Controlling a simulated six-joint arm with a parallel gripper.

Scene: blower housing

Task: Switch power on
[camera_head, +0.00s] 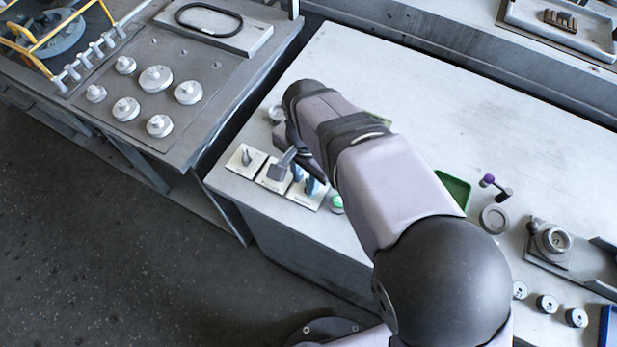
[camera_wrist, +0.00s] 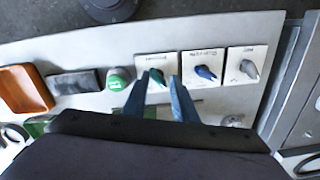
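Three pale switch plates stand in a row. In the wrist view the left plate (camera_wrist: 150,62) has a green knob (camera_wrist: 157,77), the middle one a blue knob (camera_wrist: 205,73), the right one a grey knob (camera_wrist: 249,69). The labels are too small to read surely. My gripper (camera_wrist: 161,88) is open, its two fingers apart, with the tips at the lower edge of the left plate, one to each side of the green knob. I cannot tell whether they touch it. In the head view the grey knob (camera_head: 246,157) is clear; my gripper and wrist partly cover the other two.
A round green button (camera_wrist: 118,79) sits beside the left plate, close to a finger. Beyond it are a black block (camera_wrist: 74,83) and an orange tray (camera_wrist: 24,89). A neighbouring panel with several round knobs (camera_head: 157,79) stands at left. The back of the bench is clear.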

